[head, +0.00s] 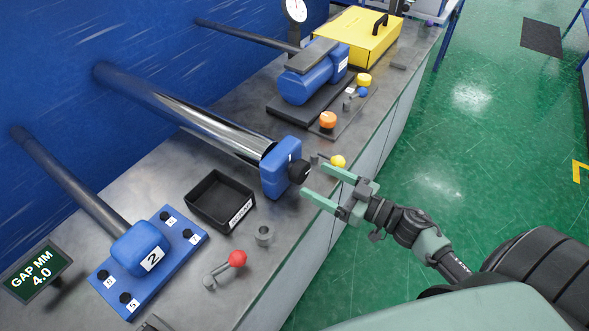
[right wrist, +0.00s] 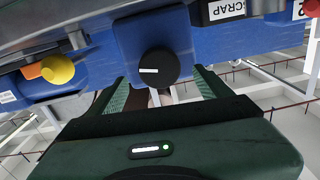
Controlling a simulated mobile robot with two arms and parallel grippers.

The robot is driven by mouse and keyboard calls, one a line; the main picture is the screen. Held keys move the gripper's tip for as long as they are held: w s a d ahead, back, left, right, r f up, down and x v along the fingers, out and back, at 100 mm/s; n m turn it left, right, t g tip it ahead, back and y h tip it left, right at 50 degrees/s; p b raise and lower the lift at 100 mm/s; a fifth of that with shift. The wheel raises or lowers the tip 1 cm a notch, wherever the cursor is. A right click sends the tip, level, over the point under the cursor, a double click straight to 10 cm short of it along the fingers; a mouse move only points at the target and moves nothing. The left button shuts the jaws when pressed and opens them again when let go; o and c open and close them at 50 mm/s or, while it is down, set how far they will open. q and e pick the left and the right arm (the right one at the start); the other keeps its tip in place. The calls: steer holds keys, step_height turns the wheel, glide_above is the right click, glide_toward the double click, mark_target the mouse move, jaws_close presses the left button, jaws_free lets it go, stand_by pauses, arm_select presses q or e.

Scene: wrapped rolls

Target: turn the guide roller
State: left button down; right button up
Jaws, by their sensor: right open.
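The guide roller (head: 210,127) is a shiny metal cylinder running from the blue wall to a blue end block (head: 280,165). A round black knob (head: 298,171) sits on the front of that block. In the right wrist view the knob (right wrist: 159,68) faces me, with a white mark pointing left. My right gripper (head: 308,176) is open, its green fingers pointing at the knob. In the right wrist view the fingers (right wrist: 160,88) show to either side of the knob, with visible gaps. I cannot tell whether the fingertips reach past its face. My left gripper is not in view.
A yellow-knobbed lever (head: 338,161) stands close to the right gripper's upper finger. A display (head: 38,273) reads GAP MM 4.0.

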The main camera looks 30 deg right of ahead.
mark_target(305, 174)
steer(key=p+x, duration=0.1)
steer(key=x, duration=0.4)
steer(key=shift+w+r, duration=0.1)
steer(key=shift+w+a, duration=0.2)
steer(key=shift+w, duration=0.1)
steer(key=c, duration=1.4)
steer(key=shift+o, duration=0.2)
